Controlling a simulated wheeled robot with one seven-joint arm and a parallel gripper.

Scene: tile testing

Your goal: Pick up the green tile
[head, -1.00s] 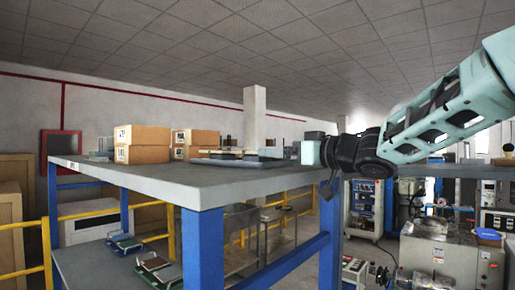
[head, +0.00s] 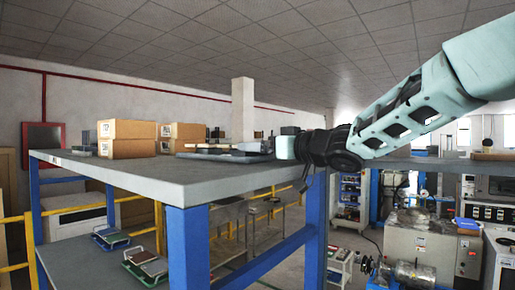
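I cannot make out a green tile for certain in the head view. Several flat grey, dark and whitish pieces (head: 215,149) lie low on the grey tabletop (head: 130,172), seen nearly edge-on, so their colours are hard to tell. My gripper (head: 270,146) is at the end of my arm, over the right part of the tabletop and close to the right end of these flat pieces. Its fingers are too small and too merged with the grey things behind to show whether they are open, or whether they touch anything.
Cardboard boxes (head: 127,138) stand on the tabletop left of the flat pieces. Green-edged trays (head: 146,267) sit on the lower shelf. A blue table leg (head: 188,250) rises at the near corner. A metal machine (head: 432,250) stands at the right. The near tabletop is bare.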

